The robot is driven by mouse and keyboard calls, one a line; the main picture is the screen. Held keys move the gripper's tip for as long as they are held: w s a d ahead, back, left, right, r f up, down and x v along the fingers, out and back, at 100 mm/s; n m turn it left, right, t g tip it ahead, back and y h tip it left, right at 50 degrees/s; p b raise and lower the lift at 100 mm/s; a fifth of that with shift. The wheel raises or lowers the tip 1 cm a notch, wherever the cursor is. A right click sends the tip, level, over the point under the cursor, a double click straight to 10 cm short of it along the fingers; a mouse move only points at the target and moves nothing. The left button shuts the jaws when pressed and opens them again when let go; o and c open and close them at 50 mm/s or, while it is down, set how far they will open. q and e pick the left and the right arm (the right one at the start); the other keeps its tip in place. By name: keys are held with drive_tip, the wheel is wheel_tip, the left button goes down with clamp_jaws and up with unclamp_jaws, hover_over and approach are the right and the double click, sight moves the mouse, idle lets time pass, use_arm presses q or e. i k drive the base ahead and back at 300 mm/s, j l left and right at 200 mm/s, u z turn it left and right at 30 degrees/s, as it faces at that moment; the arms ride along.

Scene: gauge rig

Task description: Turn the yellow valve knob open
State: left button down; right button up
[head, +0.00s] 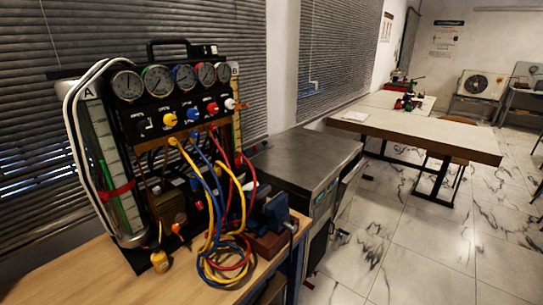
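The gauge rig (140,150) stands upright on a wooden table at the left of the head view. Its black panel carries a row of round dial gauges along the top. The yellow valve knob (170,120) sits on the panel below the gauges, left of a blue knob (193,114), a red knob (212,108) and a white knob (230,103). I cannot tell from here whether the yellow knob is turned open or closed. Neither of my grippers shows in the head view.
Yellow, blue and red hoses (225,215) hang in loops in front of the panel onto the wooden table (75,275). A metal cabinet (305,155) stands just right of the rig. A larger table (420,130) is farther back. Marble floor (400,250) at the right is open.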

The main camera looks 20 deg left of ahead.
sight(170, 120)
drive_tip(key=u, duration=1.35)
